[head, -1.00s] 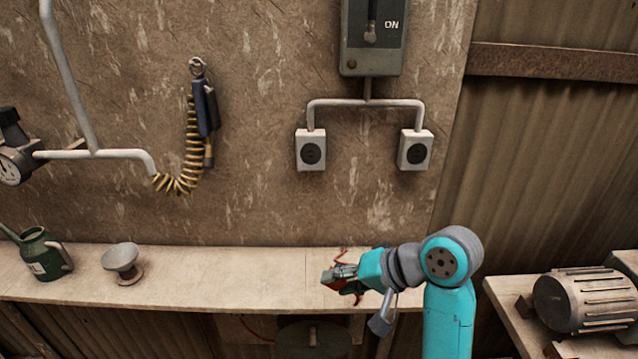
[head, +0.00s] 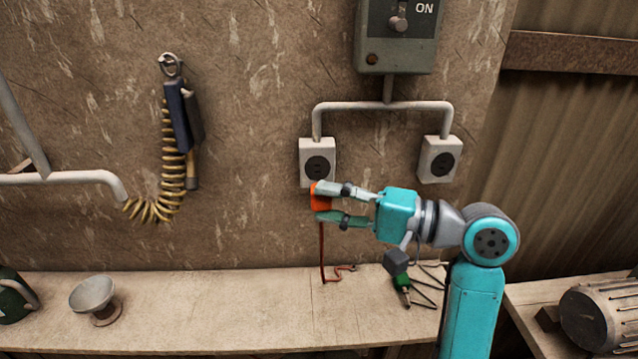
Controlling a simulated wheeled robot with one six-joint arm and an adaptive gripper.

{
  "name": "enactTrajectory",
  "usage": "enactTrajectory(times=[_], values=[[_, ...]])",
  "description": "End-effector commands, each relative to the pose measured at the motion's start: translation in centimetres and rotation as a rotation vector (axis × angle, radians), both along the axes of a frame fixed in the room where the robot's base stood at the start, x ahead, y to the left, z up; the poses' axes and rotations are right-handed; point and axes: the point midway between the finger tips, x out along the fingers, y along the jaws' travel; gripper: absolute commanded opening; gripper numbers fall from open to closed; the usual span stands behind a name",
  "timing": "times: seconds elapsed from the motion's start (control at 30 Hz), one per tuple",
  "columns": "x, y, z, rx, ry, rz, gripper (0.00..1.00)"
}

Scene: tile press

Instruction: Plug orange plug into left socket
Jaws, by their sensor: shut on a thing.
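My gripper (head: 327,204) is shut on the orange plug (head: 319,197), held in the air in front of the wall. A red cord (head: 322,250) hangs from the plug down to the bench. The left socket (head: 317,163), a white box with a dark round face, is on the wall just above the plug in the picture. The plug's upper edge overlaps the lower part of that box in view. I cannot tell the depth gap between them. The right socket (head: 439,159) is on the wall above my arm, with nothing in it.
A green plug (head: 402,284) with a dark cord lies on the bench (head: 220,305) below my gripper. A grey funnel-like dish (head: 93,296) stands at the left. A switch box (head: 396,38) marked ON hangs above, and a coiled yellow hose (head: 165,165) at left.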

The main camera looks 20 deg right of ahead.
Motion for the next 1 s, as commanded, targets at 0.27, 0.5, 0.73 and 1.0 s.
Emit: enactTrajectory(times=[0.27, 0.5, 0.73, 1.0], values=[[1.0, -0.3, 0.0, 0.013, -0.006, 0.000, 0.06], [2.9, -0.9, 0.0, 0.012, -0.005, 0.000, 0.06], [4.5, -1.5, 0.0, 0.013, -0.006, 0.000, 0.06], [5.5, -1.8, 0.0, 0.012, -0.006, 0.000, 0.06]])
